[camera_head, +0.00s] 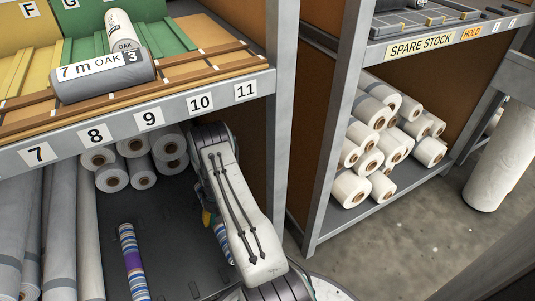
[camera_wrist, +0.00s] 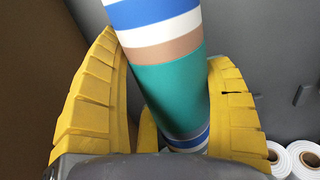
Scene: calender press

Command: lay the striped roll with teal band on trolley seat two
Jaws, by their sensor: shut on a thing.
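The striped roll with a teal band (camera_wrist: 168,98) is between the yellow fingers of my gripper (camera_wrist: 165,110) in the wrist view. It has blue, white and tan stripes beside the teal, and its far end runs out of the top of the picture. My gripper is shut on it. In the head view my arm hides most of the gripper; a yellow finger (camera_head: 206,219) and part of a striped roll (camera_head: 223,240) show beside it, low in the bay under the numbered shelf. I cannot make out trolley seat two in either view.
Another striped roll (camera_head: 133,262) lies on the dark bay floor to the left of my arm. Long grey rolls (camera_head: 60,235) are further left, with white rolls (camera_head: 141,171) behind. A grey post (camera_head: 283,110) stands right of my arm. Open floor (camera_head: 375,245) lies at right.

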